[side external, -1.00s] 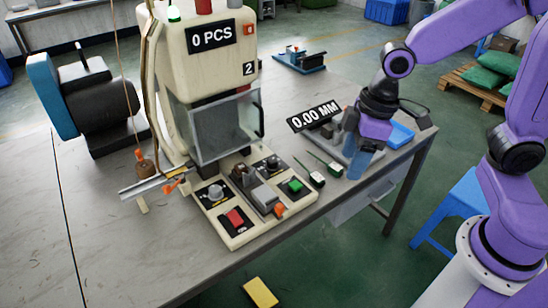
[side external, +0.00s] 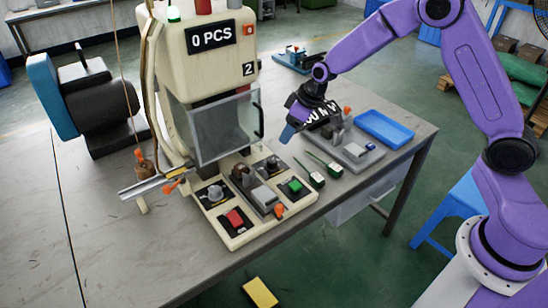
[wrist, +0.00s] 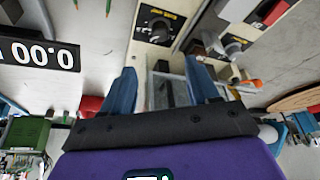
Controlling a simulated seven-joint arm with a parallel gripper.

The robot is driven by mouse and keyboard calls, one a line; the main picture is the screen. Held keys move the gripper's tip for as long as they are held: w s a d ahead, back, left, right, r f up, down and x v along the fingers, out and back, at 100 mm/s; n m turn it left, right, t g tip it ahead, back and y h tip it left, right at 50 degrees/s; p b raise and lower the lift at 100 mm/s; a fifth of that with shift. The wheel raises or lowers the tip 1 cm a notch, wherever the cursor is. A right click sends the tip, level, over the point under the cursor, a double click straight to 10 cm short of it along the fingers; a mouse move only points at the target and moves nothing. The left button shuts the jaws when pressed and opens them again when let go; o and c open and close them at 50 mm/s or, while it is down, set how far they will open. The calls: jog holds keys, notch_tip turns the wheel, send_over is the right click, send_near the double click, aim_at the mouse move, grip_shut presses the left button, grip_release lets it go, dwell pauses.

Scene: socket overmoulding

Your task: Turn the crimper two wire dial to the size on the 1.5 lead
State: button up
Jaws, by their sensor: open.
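The crimper marked 2 (side external: 197,60) stands on the table with a "0 PCS" display. Its base panel carries a near-left dial (side external: 213,194) and a far-right dial (side external: 271,166); I cannot tell which is the wire dial, and their settings are unreadable. In the wrist view, one dial on a black plate (wrist: 158,25) shows at the top.
A grey measuring fixture (side external: 352,148) and a blue tray (side external: 385,129) are at the right table end. The panel also has a red button (side external: 233,218) and a green button (side external: 294,185). A clear guard (side external: 222,128) hangs above the panel. A black motor (side external: 100,108) stands left.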

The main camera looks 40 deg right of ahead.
aim_at(272, 160)
jog(key=x, duration=1.3)
jog(key=shift+w+a+f, duration=0.1)
jog(key=shift+c, duration=0.2)
jog(key=c, duration=1)
